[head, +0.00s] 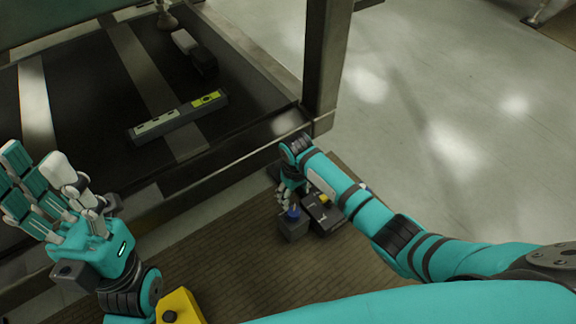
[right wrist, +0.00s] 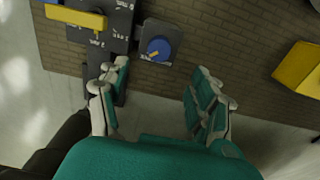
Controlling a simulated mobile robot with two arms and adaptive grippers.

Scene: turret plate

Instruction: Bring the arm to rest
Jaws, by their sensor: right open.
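My right gripper (head: 287,193) hangs low at the end of its outstretched teal arm, above the patterned brown surface. In the right wrist view its fingers (right wrist: 157,92) are spread apart with nothing between them. Beside it is a dark grey device (head: 322,214) with a yellow part and printed labels, which also shows in the right wrist view (right wrist: 110,25). A blue knob (right wrist: 160,48) sits on a dark block at that device. My left gripper (head: 60,205) is raised at the left, its fingers extended and empty.
A dark bench or shelf (head: 75,105) with a metal frame stands at the upper left. A grey bar with a yellow-green section (head: 205,101) and a small white-and-black object (head: 195,52) lie on it. A post (head: 325,65) rises at its corner.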

